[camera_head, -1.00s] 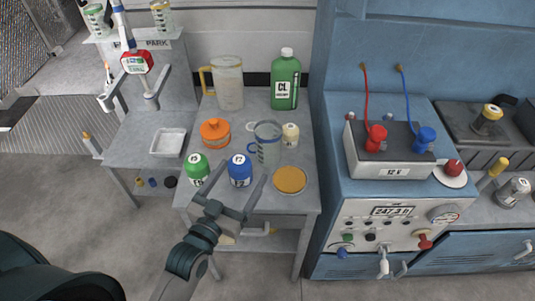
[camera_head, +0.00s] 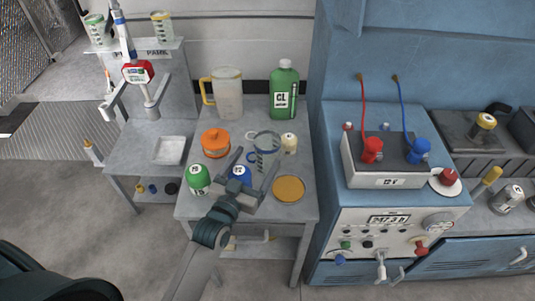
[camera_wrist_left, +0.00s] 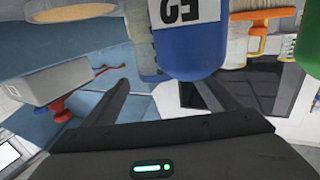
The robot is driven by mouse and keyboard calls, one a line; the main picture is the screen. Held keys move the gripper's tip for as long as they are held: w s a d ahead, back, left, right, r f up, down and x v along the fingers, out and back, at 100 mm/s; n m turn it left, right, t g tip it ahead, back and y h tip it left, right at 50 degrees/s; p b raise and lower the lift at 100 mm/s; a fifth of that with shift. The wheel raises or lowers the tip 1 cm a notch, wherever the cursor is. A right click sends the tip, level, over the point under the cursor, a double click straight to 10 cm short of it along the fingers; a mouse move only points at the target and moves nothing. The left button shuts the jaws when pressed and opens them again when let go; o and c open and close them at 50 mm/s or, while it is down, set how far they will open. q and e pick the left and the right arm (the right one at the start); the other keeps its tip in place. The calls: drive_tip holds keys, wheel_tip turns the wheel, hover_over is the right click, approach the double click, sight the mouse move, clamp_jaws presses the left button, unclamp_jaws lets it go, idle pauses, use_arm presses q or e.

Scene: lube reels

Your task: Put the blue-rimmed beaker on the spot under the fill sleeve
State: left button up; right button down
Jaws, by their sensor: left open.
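The clear blue-rimmed beaker (camera_head: 267,146) stands upright on the grey bench, behind the blue-capped bottle (camera_head: 240,174). My left gripper (camera_head: 255,163) is open and empty, above the blue-capped bottle and on the near side of the beaker. Its fingers point at the beaker; contact cannot be told. A red and white dispensing head (camera_head: 137,72) hangs by the PARK stand at the left. I cannot make out the sleeve's spot. My right gripper is out of view.
A pitcher (camera_head: 227,94) and green jug (camera_head: 284,90) stand behind. A white tray (camera_head: 170,150) lies left. Blue cabinets bound the right.

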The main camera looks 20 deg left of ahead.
sight(262, 151)
use_arm(q)
drive_tip(key=w, duration=0.2)
drive_tip(key=shift+w+d+p, duration=0.15)
drive_tip(key=shift+w+p, duration=0.15)
drive_tip(key=shift+w, duration=0.1)
drive_tip(key=shift+w, duration=0.1)
drive_tip(key=shift+w+d+r, duration=0.1)
drive_tip(key=shift+w+r, duration=0.05)
drive_tip(key=shift+w, duration=0.15)
drive_tip(key=w, duration=0.1)
drive_tip(key=w+p, duration=0.1)
drive_tip(key=w, duration=0.1)
drive_tip(key=w+p, duration=0.1)
drive_tip(key=shift+w+d, duration=0.2)
drive_tip(key=shift+d, duration=0.15)
drive_tip(key=c, duration=1.6)
